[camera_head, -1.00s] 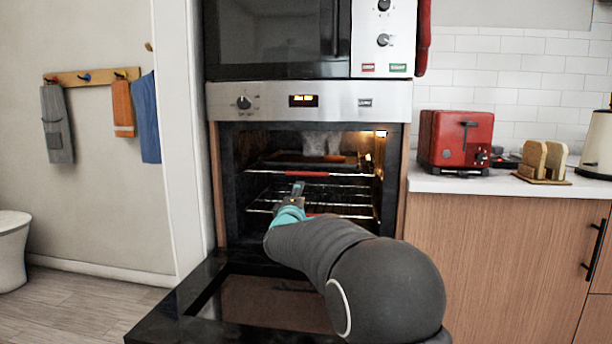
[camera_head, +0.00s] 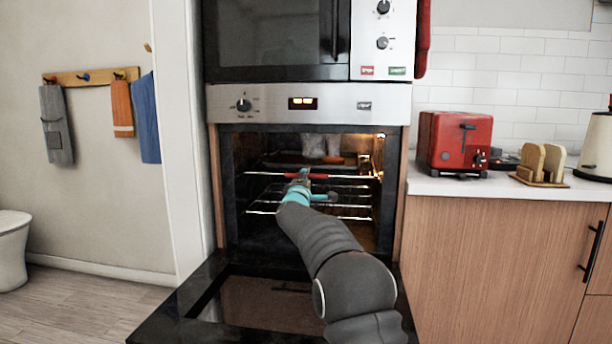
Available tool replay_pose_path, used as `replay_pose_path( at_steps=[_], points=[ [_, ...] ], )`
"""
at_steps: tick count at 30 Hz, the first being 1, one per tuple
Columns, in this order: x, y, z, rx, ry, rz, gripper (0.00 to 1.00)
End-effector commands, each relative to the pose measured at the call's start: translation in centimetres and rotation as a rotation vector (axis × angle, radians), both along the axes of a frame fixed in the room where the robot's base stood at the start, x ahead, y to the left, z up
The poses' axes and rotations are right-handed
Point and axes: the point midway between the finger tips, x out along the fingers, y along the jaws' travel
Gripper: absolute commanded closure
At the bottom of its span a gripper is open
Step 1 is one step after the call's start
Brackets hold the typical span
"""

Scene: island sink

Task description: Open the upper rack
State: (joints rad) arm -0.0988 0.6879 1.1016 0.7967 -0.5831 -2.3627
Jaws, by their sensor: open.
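The oven (camera_head: 308,103) stands open, with its black door (camera_head: 180,312) folded down in front. The upper rack (camera_head: 350,177) is inside the lit cavity, with a red strip (camera_head: 318,176) along its front edge. A dark tray (camera_head: 290,161) sits on it. A lower rack (camera_head: 350,207) lies below. My gripper (camera_head: 303,173) is open at the upper rack's front edge, overlapping the red strip in the picture. I cannot tell whether it touches the strip. My wrist and arm hide parts of the lower rack.
A microwave (camera_head: 270,40) is above the oven. On the right counter (camera_head: 440,187) stand a red toaster (camera_head: 455,142), a wooden holder with bread slices (camera_head: 541,163) and a pale kettle (camera_head: 596,147). The lowered door juts out beneath my arm. The floor at left is clear.

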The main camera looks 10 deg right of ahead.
Motion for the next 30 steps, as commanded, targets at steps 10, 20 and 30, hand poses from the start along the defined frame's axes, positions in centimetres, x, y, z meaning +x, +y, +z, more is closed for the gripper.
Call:
replay_pose_path(
  at_steps=[10,20,30],
  points=[
    [1.31,-0.47,0.27,0.0,0.0,0.0,0.6],
    [1.29,-0.44,0.27,0.0,0.0,0.0,0.92],
    [1.19,-0.51,0.34,0.0,-0.001,-0.001,1.0]
  ],
)
